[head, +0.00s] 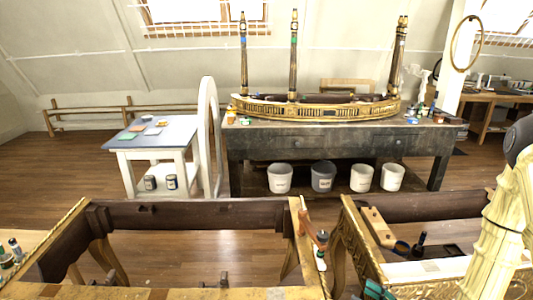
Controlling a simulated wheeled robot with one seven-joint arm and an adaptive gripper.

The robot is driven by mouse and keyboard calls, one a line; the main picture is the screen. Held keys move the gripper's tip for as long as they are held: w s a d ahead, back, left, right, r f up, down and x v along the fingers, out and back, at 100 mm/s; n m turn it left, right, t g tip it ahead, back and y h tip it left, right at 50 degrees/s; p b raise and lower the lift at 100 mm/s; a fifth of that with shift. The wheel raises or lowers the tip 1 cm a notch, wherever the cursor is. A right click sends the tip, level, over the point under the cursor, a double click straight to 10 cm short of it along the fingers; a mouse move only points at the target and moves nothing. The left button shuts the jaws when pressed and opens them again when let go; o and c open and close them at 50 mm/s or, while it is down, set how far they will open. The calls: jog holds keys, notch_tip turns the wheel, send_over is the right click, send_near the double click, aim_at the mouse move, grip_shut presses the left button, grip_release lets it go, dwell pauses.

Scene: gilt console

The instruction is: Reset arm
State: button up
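My gripper does not show in the head view, so its state is hidden. At the right edge stands a pale cream shape with a dark rounded part at its top. I cannot tell whether it is part of my arm. No object is visibly held.
Close in front are gilt frames with dark rails (200,214) and small tools on top. Beyond a strip of bare wooden floor (80,185) stand a dark workbench (300,147) bearing a gilt console piece (310,110), several white buckets (280,179) and a blue-topped table (178,137).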

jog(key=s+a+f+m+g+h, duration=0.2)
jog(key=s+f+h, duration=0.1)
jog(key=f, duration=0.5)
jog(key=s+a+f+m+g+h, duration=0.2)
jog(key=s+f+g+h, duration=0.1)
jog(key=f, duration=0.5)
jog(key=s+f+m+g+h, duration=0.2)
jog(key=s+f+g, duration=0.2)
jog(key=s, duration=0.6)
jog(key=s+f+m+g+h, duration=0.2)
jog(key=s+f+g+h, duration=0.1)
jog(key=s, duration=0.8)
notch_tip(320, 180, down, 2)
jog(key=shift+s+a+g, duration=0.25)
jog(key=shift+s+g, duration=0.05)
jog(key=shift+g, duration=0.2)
